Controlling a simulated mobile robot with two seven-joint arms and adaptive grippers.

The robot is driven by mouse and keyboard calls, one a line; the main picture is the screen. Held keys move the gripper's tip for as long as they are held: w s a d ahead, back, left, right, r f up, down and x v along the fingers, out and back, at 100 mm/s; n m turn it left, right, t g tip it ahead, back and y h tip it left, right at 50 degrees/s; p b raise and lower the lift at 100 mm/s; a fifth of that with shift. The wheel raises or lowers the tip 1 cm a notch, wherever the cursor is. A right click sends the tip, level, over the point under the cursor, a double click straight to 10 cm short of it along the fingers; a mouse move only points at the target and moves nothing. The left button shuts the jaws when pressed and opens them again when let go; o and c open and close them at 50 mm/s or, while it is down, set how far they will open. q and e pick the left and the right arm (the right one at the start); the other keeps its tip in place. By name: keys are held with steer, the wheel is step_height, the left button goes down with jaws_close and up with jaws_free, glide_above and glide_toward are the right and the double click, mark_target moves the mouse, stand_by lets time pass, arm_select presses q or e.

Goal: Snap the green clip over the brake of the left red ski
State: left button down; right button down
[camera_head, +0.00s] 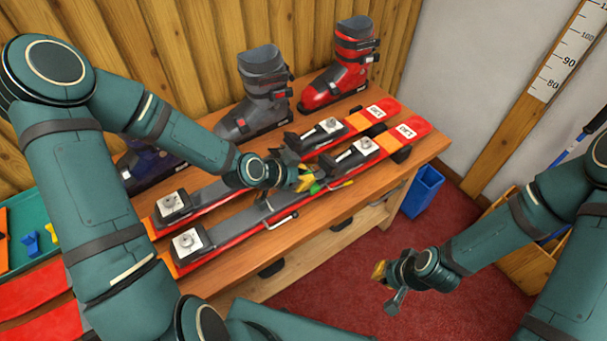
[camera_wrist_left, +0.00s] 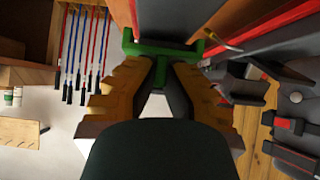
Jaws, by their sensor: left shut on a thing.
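Two red skis with orange tips lie side by side on the wooden bench, a rear one (camera_head: 211,196) and a front one (camera_head: 233,226). Each carries grey bindings with white labels. My left gripper (camera_head: 305,180) is over the front ski near its middle. It is shut on the green clip (camera_wrist_left: 165,48), which also shows in the head view (camera_head: 315,188). In the left wrist view the clip is at a dark grey band; whether it touches is unclear. A thin brake arm (camera_wrist_left: 222,41) shows beside it. My right gripper (camera_head: 387,286) is open and empty above the red floor.
A grey boot (camera_head: 262,90) and a red boot (camera_head: 343,65) stand behind the skis; a dark blue boot (camera_head: 143,170) is partly hidden by my left arm. A teal tray (camera_head: 30,198) is at the left. A blue bin (camera_head: 423,192) stands right of the bench.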

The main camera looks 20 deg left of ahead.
arm_select(q)
steer(key=shift+f, duration=0.65)
steer(key=shift+c, duration=2.3)
jaws_free()
steer(key=shift+r, duration=0.2)
steer(key=shift+r+p, duration=2.8)
steer(key=shift+r, duration=0.85)
steer(key=shift+r+p, duration=0.85)
steer(key=shift+r, duration=0.35)
steer(key=shift+s, duration=0.1)
